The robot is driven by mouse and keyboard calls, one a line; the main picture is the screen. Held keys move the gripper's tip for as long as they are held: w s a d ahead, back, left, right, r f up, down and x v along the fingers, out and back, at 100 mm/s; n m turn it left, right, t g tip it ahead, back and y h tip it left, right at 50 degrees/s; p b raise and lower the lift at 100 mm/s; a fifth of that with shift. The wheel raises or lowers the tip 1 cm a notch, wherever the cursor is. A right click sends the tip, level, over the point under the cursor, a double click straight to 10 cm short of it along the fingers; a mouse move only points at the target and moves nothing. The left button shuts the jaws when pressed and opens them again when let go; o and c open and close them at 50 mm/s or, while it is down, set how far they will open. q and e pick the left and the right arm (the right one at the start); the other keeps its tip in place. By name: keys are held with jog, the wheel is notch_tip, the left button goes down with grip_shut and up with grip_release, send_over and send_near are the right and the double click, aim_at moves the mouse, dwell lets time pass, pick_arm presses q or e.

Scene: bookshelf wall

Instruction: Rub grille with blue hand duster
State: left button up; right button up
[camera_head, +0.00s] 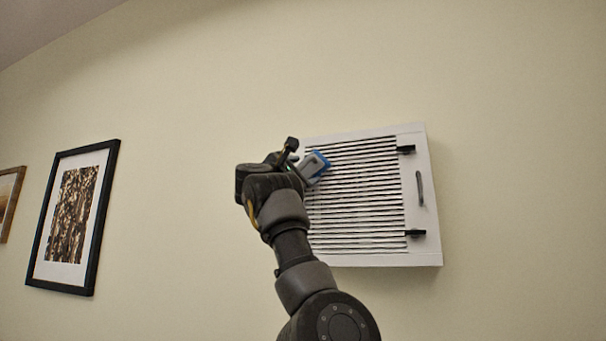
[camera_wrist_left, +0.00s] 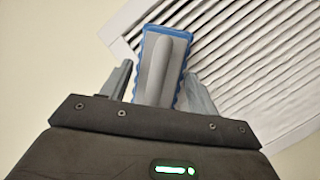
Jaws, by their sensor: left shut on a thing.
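The white grille (camera_head: 355,200) with dark horizontal slats is mounted on the wall. The blue hand duster (camera_head: 318,166), with a grey handle, is at the grille's upper left. My left gripper (camera_head: 299,166) is shut on the duster. In the left wrist view the duster (camera_wrist_left: 158,68) sits between the fingers of my left gripper (camera_wrist_left: 162,90), its far end overlapping the grille's frame edge. The grille (camera_wrist_left: 235,60) fills the upper right there. I cannot tell whether the duster touches the slats. My right gripper is not in view.
A black-framed picture (camera_head: 73,217) hangs on the wall to the left, with part of another frame (camera_head: 10,203) at the left edge. The wall around the grille is clear.

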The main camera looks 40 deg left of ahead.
aim_at(299, 166)
pick_arm(q)
jog(key=shift+s+f+b, duration=0.2)
jog(key=shift+s+b, duration=0.15)
jog(key=shift+s, duration=0.15)
jog(key=s+b, duration=0.1)
jog(key=s+d+b, duration=0.1)
jog(key=shift+s, duration=0.4)
jog(key=shift+s+d+r+b, duration=0.1)
jog(key=shift+s+d+b, duration=0.1)
jog(key=shift+s, duration=0.2)
jog(key=shift+s+d+r+b, duration=0.1)
jog(key=shift+s+d+b, duration=0.1)
jog(key=shift+s, duration=0.15)
jog(key=shift+a, duration=0.1)
jog(key=s+b, duration=0.1)
jog(key=s+d+b, duration=0.1)
jog(key=shift+s, duration=0.4)
